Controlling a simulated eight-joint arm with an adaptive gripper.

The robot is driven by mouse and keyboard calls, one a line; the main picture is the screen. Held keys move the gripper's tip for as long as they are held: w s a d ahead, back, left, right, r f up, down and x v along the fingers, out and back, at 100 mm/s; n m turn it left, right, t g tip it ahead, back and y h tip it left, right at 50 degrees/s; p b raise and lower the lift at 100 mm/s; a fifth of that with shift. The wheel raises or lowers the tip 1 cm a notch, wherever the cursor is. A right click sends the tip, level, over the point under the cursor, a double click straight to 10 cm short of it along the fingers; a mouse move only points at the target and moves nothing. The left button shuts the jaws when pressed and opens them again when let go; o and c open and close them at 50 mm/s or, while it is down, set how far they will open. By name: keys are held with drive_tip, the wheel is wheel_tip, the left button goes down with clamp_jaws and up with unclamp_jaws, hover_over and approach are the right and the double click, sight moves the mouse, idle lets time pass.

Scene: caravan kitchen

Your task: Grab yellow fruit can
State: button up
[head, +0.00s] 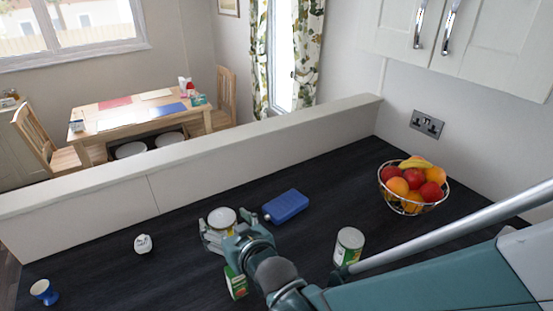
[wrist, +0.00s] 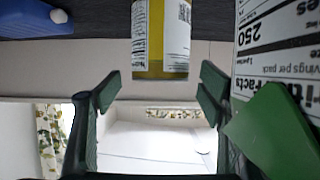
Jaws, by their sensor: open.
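A can (wrist: 160,65) with a white printed label and a yellow lower band shows at the top middle of the wrist view. It is probably the yellow fruit can. In the head view a can with a pale top (head: 222,217) stands on the dark counter, at my gripper (head: 224,232). Its side is largely hidden by the gripper there. In the wrist view my gripper (wrist: 160,92) is open, with one finger on each side of the can's line and an empty gap between them. The can appears beyond the fingertips; I see no contact.
A green-and-white carton (head: 237,284) stands close by my gripper. Another can (head: 349,245) and a fruit bowl (head: 411,207) are farther right. A white object (head: 142,243) and blue cup (head: 44,291) are left.

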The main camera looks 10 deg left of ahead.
sight(222, 219)
drive_tip(key=shift+x, duration=1.6)
drive_tip(key=c, duration=1.8)
drive_tip(key=shift+r, duration=0.15)
drive_tip(key=shift+r+p, duration=1.2)
drive_tip(key=shift+r, duration=3.7)
